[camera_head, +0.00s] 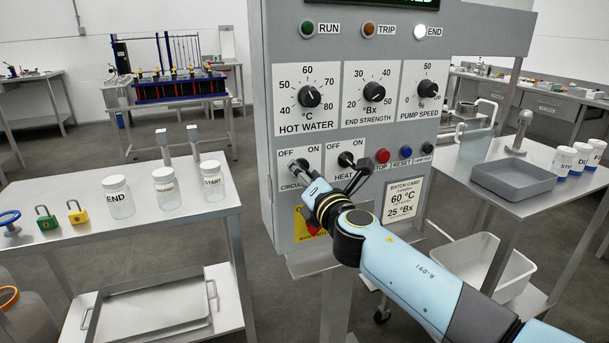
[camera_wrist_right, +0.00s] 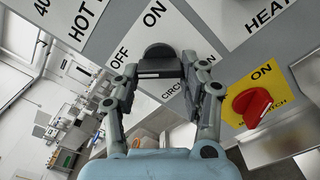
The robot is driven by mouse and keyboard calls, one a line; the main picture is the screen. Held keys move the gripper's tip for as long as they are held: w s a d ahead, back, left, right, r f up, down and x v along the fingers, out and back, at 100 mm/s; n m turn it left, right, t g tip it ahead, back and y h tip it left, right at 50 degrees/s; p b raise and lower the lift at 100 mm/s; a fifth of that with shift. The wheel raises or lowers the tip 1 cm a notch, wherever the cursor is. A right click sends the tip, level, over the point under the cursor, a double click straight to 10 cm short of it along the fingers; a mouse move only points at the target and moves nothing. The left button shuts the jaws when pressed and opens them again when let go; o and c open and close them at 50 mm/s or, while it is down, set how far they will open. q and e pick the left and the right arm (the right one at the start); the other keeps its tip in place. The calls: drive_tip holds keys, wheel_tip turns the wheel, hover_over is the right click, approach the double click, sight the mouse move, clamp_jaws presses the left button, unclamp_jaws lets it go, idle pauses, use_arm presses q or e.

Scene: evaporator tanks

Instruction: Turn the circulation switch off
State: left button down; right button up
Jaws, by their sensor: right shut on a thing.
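The circulation switch (camera_wrist_right: 160,57) is a black knob on the grey control panel (camera_head: 290,105), beneath OFF and ON labels. My right gripper (camera_wrist_right: 160,66) is shut on the knob, one finger on either side, in the right wrist view. In the head view my right gripper (camera_head: 303,174) reaches the switch at the panel's lower left and hides most of it and part of its label. My left gripper is not in view.
The black heat switch (camera_head: 346,159) sits close to the right. Red (camera_head: 382,156) and blue (camera_head: 405,152) buttons follow. The red main switch (camera_wrist_right: 252,102) on its yellow plate is below. The END lamp (camera_head: 420,31) looks bright white. A bottle table (camera_head: 150,222) stands left.

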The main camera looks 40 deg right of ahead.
drive_tip(key=shift+f+n, duration=0.2)
drive_tip(key=shift+n, duration=0.1)
drive_tip(key=o, duration=1.2)
drive_tip(key=shift+r, duration=0.1)
drive_tip(key=shift+s, duration=0.1)
drive_tip(key=v, duration=1.2)
